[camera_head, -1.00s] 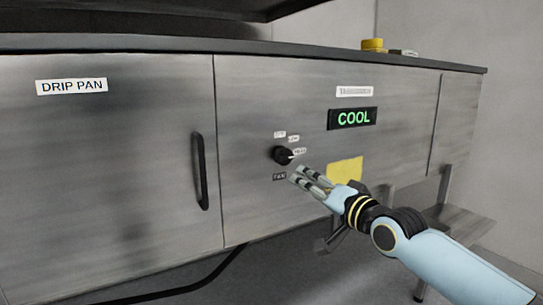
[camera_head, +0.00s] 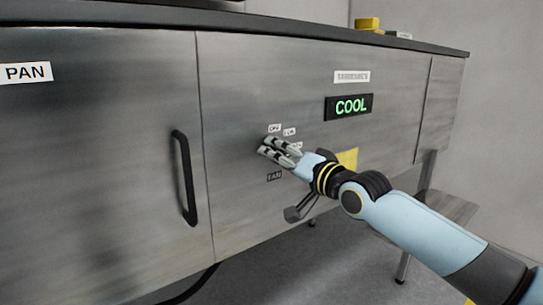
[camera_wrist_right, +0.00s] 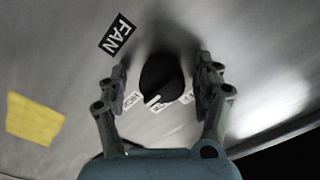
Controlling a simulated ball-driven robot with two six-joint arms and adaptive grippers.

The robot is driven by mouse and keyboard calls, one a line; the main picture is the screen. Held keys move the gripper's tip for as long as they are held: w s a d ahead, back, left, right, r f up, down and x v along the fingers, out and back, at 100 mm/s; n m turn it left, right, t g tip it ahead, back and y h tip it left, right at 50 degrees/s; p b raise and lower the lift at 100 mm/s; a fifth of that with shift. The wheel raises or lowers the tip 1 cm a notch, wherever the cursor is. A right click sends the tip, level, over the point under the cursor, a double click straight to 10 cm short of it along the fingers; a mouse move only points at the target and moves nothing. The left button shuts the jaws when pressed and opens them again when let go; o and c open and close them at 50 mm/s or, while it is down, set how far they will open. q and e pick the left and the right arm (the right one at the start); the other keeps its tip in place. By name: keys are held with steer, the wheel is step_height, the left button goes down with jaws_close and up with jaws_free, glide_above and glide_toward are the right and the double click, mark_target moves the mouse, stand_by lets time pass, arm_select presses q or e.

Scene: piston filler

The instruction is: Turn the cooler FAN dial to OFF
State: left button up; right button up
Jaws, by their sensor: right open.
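The black FAN dial (camera_wrist_right: 161,76) is on the steel cooler front (camera_head: 235,95), with a white pointer mark on its lower edge in the right wrist view. The mark points near the middle one of the small white labels around it; the exact setting is hard to tell. The FAN label (camera_wrist_right: 117,34) is at upper left there and shows below the fingers in the head view (camera_head: 274,176). My right gripper (camera_head: 263,146) is open, with one finger on each side of the dial; contact cannot be told. It hides the dial in the head view. My left gripper is out of view.
A lit COOL display (camera_head: 349,107) is above right of the dial. A yellow patch (camera_wrist_right: 35,118) is on the panel beside it. A door with a black vertical handle (camera_head: 185,178) is to the left. The dark counter edge (camera_head: 320,32) runs above.

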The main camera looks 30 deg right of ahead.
steer(key=shift+s+r, duration=0.2)
steer(key=shift+s, duration=0.1)
steer(key=shift+c, duration=1.7)
steer(key=shift+w, duration=0.1)
steer(key=shift+c, duration=1)
steer(key=c, duration=0.5)
steer(key=shift+c, duration=0.7)
arm_select(q)
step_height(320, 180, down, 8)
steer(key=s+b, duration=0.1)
steer(key=b, duration=0.7)
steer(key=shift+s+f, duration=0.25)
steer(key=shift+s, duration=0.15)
arm_select(e)
steer(key=shift+d+f+n, duration=0.1)
steer(key=shift+d+n, duration=0.05)
steer(key=shift+n, duration=2.85)
steer(key=shift+d+n, duration=0.1)
steer(key=shift+n, duration=2.9)
steer(key=shift+d+f+n, duration=0.1)
steer(key=shift+d+n, duration=0.05)
steer(key=shift+n, duration=2.85)
arm_select(q)
steer(key=shift+b, duration=0.3)
